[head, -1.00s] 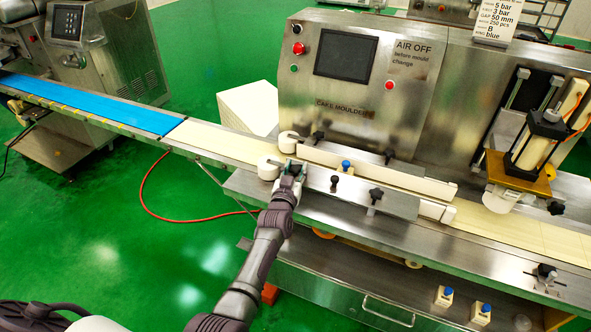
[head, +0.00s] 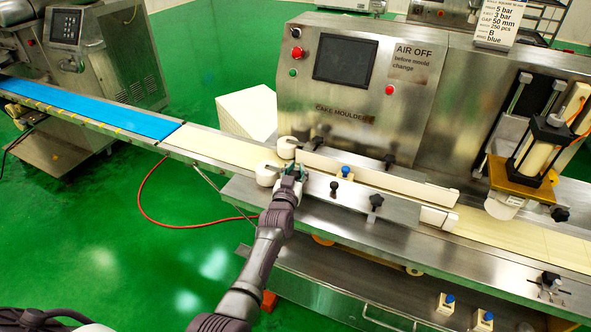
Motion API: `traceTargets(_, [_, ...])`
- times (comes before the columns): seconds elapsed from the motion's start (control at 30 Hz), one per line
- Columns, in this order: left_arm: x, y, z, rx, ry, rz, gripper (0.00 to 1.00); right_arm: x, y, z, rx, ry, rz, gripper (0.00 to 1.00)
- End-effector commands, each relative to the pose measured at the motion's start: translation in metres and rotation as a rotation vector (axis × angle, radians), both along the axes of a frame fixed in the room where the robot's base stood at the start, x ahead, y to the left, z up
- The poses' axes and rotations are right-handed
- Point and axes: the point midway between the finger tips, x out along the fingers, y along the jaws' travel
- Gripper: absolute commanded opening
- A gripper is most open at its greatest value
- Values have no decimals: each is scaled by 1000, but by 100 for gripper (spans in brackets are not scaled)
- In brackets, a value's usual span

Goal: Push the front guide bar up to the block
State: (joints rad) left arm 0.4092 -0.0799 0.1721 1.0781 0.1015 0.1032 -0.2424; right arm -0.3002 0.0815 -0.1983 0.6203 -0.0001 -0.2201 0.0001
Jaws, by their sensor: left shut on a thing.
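The front guide bar (head: 438,217) is a long pale bar along the near side of the cream belt, with a rounded pale left end (head: 268,173). A steel plate in front hides much of it. My left gripper (head: 293,170) is shut on the bar near that left end. The block (head: 344,174) is small and cream with a blue knob. It stands between the front bar and the rear guide bar (head: 380,177). The plate hides its near foot, so I cannot tell whether the front bar touches it. My right gripper is out of view.
Black clamp knobs (head: 376,201) stand up from the steel plate (head: 350,200). The cake moulder (head: 350,95) rises behind the belt. A brass-coloured press unit (head: 520,178) stands over the belt at right. Two more blue-knobbed blocks (head: 446,303) sit on the lower shelf.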

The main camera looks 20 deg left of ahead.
Motion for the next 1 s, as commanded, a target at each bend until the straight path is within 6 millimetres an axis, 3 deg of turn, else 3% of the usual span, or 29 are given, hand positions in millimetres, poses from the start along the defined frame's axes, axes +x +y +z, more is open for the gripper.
traceTargets(0.5, [0,-7,-1,-4,0,-9,0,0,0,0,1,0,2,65])
traceTargets(0.53, [0,-7,-1,-4,0,-9,40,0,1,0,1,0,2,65])
traceTargets(0.67, [0,-6,-2,-3,3,-8,62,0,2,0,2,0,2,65])
traceTargets(1.0, [-1,-3,-2,-1,2,-4,65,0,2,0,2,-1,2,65])
